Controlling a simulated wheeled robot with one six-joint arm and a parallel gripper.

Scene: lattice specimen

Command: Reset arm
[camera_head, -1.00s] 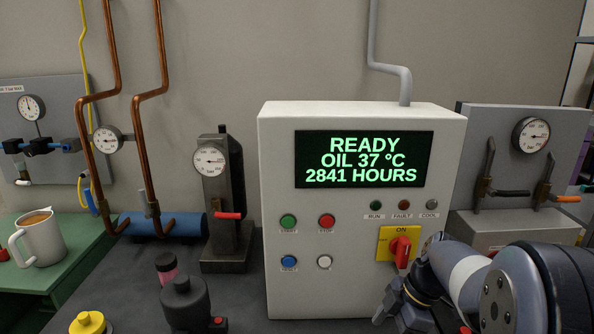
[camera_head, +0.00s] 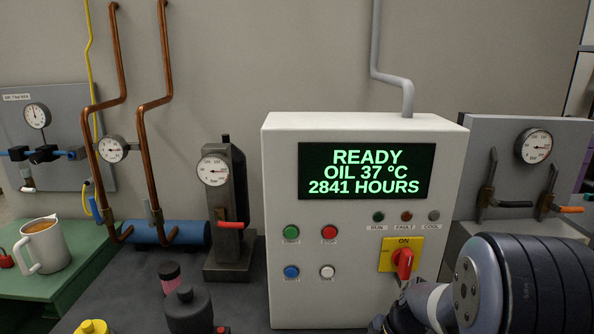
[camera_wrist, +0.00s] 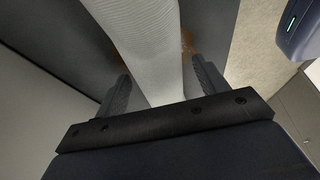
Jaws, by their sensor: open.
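My arm shows at the lower right of the head view, in front of the white control cabinet (camera_head: 345,290). My gripper (camera_wrist: 160,70) is open in the wrist view, with its two dark fingers apart. A pale ribbed shape (camera_wrist: 145,45) runs down the picture between the fingers. I cannot tell what it is or how far from the fingers it lies; no grip on it shows. In the head view the gripper's end is mostly cut off by the bottom edge. The cabinet's display reads READY, OIL 37 °C, 2841 HOURS.
The red rotary switch (camera_head: 403,263) on its yellow plate is close to my arm. A grey gauge panel (camera_head: 500,135) with levers stands behind my arm.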

